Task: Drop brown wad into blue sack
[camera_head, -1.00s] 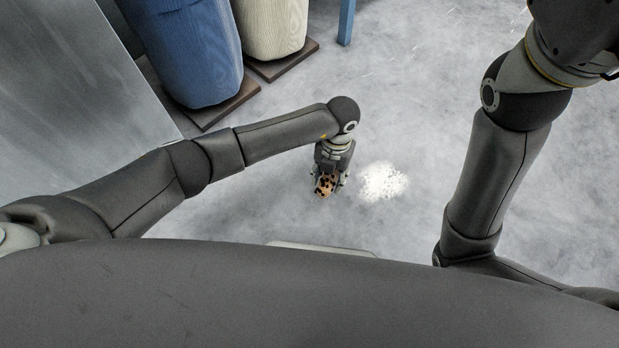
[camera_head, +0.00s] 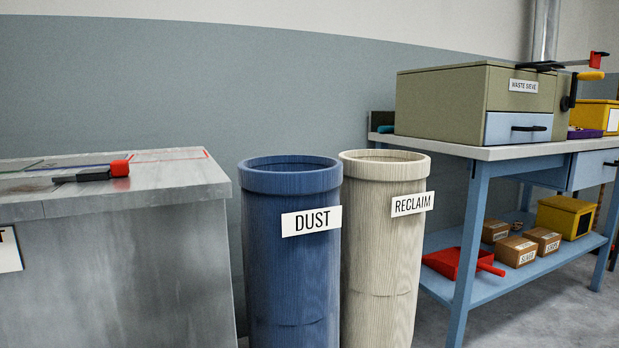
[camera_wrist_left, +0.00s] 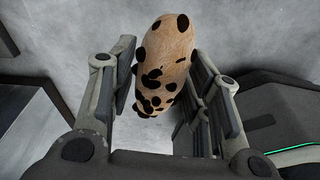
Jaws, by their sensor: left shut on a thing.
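The brown wad (camera_wrist_left: 163,62) is tan with dark spots and shows in the left wrist view. My left gripper (camera_wrist_left: 163,80) is shut on it, with a finger on each side, and grey floor shows beyond. The blue sack (camera_head: 292,255) stands upright in the middle of the head view, round-mouthed and labelled DUST. Its inside is mostly hidden by the rim. Neither gripper shows in the head view.
A cream sack (camera_head: 383,250) labelled RECLAIM stands right beside the blue one. A grey metal cabinet (camera_head: 120,270) with a red-and-black tool (camera_head: 95,173) on top is at left. A blue workbench (camera_head: 470,225) carrying a waste sieve (camera_head: 450,103) is at right.

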